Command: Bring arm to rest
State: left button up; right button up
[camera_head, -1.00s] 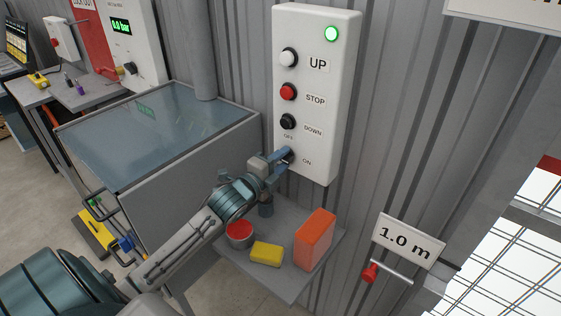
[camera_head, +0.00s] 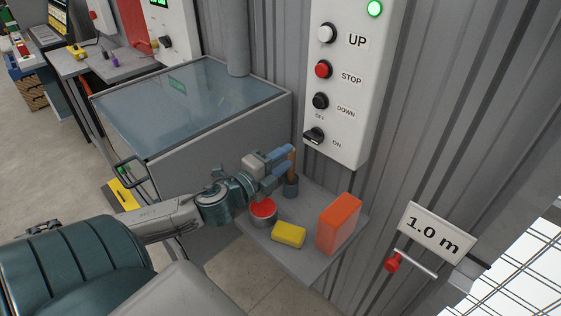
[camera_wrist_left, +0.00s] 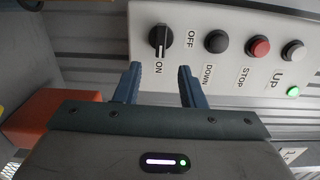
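My left gripper (camera_head: 288,160) is open and empty in front of the white control box (camera_head: 352,110), below and left of its rotary switch (camera_head: 313,137). In the left wrist view the two blue fingers (camera_wrist_left: 160,85) stand apart with nothing between them. The black switch (camera_wrist_left: 160,41) lies beyond the fingertips, clear of them, and its handle lines up with the ON label. The green lamp (camera_head: 375,8) on the box is lit. My left arm reaches in from the lower left. My right gripper is not in view.
Below my gripper, a small grey shelf (camera_head: 270,255) holds a red-topped tin (camera_head: 263,211), a yellow block (camera_head: 289,235), an orange box (camera_head: 338,224) and a dark cup (camera_head: 291,188) with a brown stick. A glass-topped cabinet (camera_head: 190,95) stands left. A red-handled lever (camera_head: 393,263) is at right.

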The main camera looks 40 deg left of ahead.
pick_arm(q)
jog(key=shift+s, duration=0.35)
dwell(0.4)
jog(key=s+d+f+n+g+y, duration=0.2)
jog(key=s+f+n+g+y, duration=0.3)
jog(key=s+f+n+g, duration=0.85)
jog(key=s+d+f+n+h, duration=0.3)
jog(key=s+d+f+n, duration=0.2)
jog(key=s+d+f, duration=0.4)
jog(key=w+a+f+g, duration=0.1)
jog(key=a+f, duration=0.1)
jog(key=f, duration=1.3)
jog(key=a+f+g, duration=0.1)
jog(key=a+f, duration=0.1)
jog(key=f, duration=1.3)
jog(key=s+a+f+g, duration=0.1)
jog(key=s+f, duration=1.7)
jog(key=f, duration=0.1)
jog(key=shift+s+a+f, duration=0.25)
jog(key=shift+s, duration=0.1)
